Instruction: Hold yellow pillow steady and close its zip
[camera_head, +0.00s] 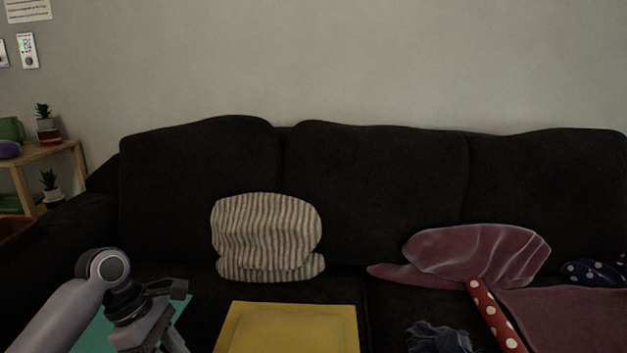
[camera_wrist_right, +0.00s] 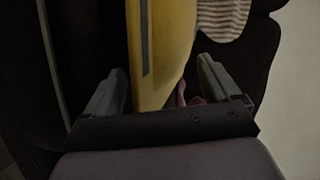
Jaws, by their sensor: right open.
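The yellow pillow (camera_head: 288,332) lies on the dark sofa seat at the bottom middle of the head view, its near part cut off by the frame. In the right wrist view the pillow (camera_wrist_right: 172,50) extends down between my right gripper's fingers, with a dark grey strip along it, perhaps the zip (camera_wrist_right: 144,38). My right gripper (camera_wrist_right: 160,90) is open, its fingers on either side of the pillow; I cannot tell whether they touch it. It is outside the head view. My left gripper (camera_head: 168,318) is left of the pillow, apart from it in the picture; its jaw opening is unclear.
A striped cushion (camera_head: 266,238) leans on the sofa back (camera_head: 375,190) behind the pillow. To the right are a mauve cushion (camera_head: 478,255), a red polka-dot item (camera_head: 492,312) and a crumpled dark blue cloth (camera_head: 438,337). A teal item (camera_head: 95,335) lies under my left arm.

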